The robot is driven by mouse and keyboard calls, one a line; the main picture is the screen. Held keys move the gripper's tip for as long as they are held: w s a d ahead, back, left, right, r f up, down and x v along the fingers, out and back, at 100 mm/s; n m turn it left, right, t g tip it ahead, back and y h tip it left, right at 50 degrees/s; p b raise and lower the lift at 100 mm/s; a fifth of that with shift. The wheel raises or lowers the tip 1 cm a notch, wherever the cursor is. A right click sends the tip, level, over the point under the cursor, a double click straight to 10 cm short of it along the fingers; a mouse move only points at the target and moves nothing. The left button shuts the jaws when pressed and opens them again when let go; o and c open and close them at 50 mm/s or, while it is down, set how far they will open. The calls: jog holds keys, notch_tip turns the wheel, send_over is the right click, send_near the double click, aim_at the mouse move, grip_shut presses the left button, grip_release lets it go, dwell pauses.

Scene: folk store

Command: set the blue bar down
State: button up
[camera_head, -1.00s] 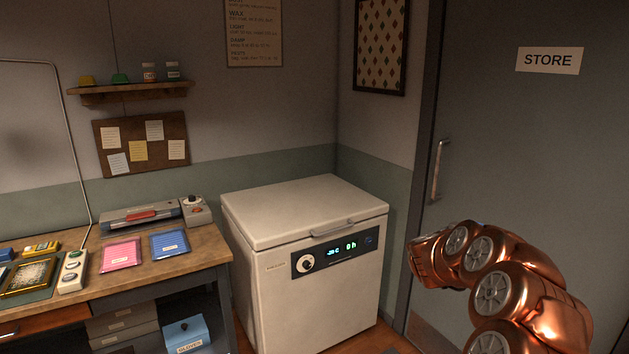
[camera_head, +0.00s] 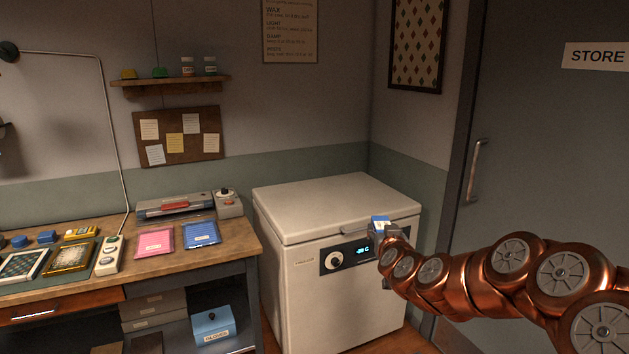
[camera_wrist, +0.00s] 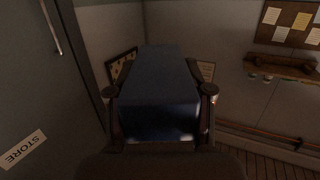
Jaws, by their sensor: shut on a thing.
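My gripper (camera_head: 380,228) is in front of the right front edge of the white chest freezer (camera_head: 335,205). It is shut on the blue bar (camera_head: 380,219), whose top shows just above the jaws in the head view. In the wrist view the blue bar (camera_wrist: 160,90) fills the middle, held between the two fingers.
The freezer lid is closed, with a bare top. At left a workbench (camera_head: 130,268) holds a pink packet (camera_head: 154,242), a blue packet (camera_head: 201,234), a sealer (camera_head: 175,206) and several small items. A blue box (camera_head: 213,326) sits below. A door (camera_head: 545,150) stands at right.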

jog(key=s, duration=0.1)
jog(key=s+a+m+h, duration=0.1)
jog(key=s, duration=0.1)
jog(key=s+f+h, duration=0.1)
jog(key=shift+s+a, duration=0.15)
jog(key=shift+s, duration=0.1)
jog(key=s+h, duration=0.1)
jog(key=s, duration=0.1)
jog(key=s+d+f+m, duration=0.1)
jog(key=s+m+h, duration=0.1)
jog(key=s, duration=0.1)
jog(key=shift+s+d+f+g+h, duration=0.3)
jog(key=shift+s+d+g, duration=0.05)
jog(key=shift+d+g, duration=0.05)
dwell(1.3)
